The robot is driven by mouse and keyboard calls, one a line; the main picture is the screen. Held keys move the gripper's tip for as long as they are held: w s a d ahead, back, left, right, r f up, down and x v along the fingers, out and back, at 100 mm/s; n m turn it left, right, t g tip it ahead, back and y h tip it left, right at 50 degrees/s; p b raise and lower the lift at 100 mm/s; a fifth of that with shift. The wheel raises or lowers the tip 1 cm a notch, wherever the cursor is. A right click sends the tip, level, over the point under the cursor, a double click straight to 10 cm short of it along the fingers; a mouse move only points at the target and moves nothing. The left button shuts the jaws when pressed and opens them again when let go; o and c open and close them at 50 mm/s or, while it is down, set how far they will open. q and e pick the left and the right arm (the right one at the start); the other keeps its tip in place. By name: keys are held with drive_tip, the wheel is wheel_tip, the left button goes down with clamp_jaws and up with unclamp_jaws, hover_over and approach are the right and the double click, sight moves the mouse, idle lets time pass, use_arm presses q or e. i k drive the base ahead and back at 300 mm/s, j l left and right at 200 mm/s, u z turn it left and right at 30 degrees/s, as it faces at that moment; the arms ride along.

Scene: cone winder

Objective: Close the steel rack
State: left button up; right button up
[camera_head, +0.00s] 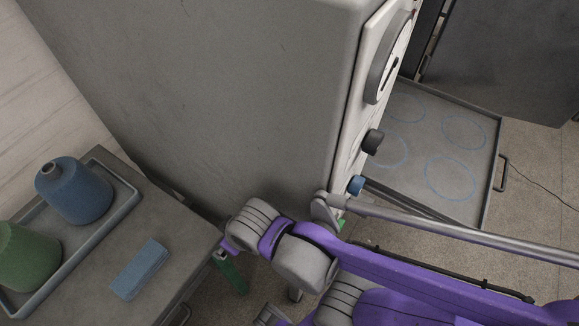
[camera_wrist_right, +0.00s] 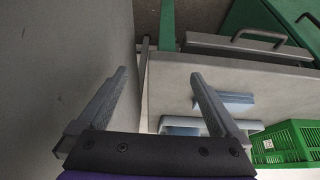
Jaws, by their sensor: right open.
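The steel rack (camera_head: 481,205) is a flat grey tray with a raised rim and pale blue circles on its floor. It sticks out beyond the machine's white front panel in the head view, with a bar handle (camera_head: 503,173) on its outer right edge. My right arm crosses the bottom of the head view, in front of the rack's near part. My right gripper (camera_wrist_right: 160,98) is open and empty in the right wrist view, apart from the rack, which I cannot make out there. My left gripper is not in view.
The tall grey cabinet (camera_head: 220,90) fills the middle. A table (camera_head: 180,235) at left bears a tray with a blue cone (camera_head: 75,192) and a green cone (camera_head: 27,255), and a blue block (camera_head: 140,270). A green crate (camera_wrist_right: 285,142) shows in the wrist view. Floor right of the rack is mostly clear.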

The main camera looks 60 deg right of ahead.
sight(437, 157)
drive_tip(key=k, duration=0.45)
drive_tip(key=k+z, duration=0.1)
drive_tip(key=z, duration=0.75)
drive_tip(key=k+l+z, duration=0.1)
drive_tip(key=z, duration=0.3)
drive_tip(key=l+z, duration=0.15)
drive_tip(key=z, duration=0.25)
drive_tip(key=k+l+z, duration=0.1)
drive_tip(key=z, duration=0.35)
drive_tip(key=l+z, duration=0.2)
drive_tip(key=z, duration=0.2)
drive_tip(key=l, duration=1.1)
drive_tip(key=i+j, duration=0.2)
drive_tip(key=i, duration=0.35)
drive_tip(key=i+j+u, duration=0.1)
drive_tip(key=i, duration=0.45)
drive_tip(key=j, duration=0.1)
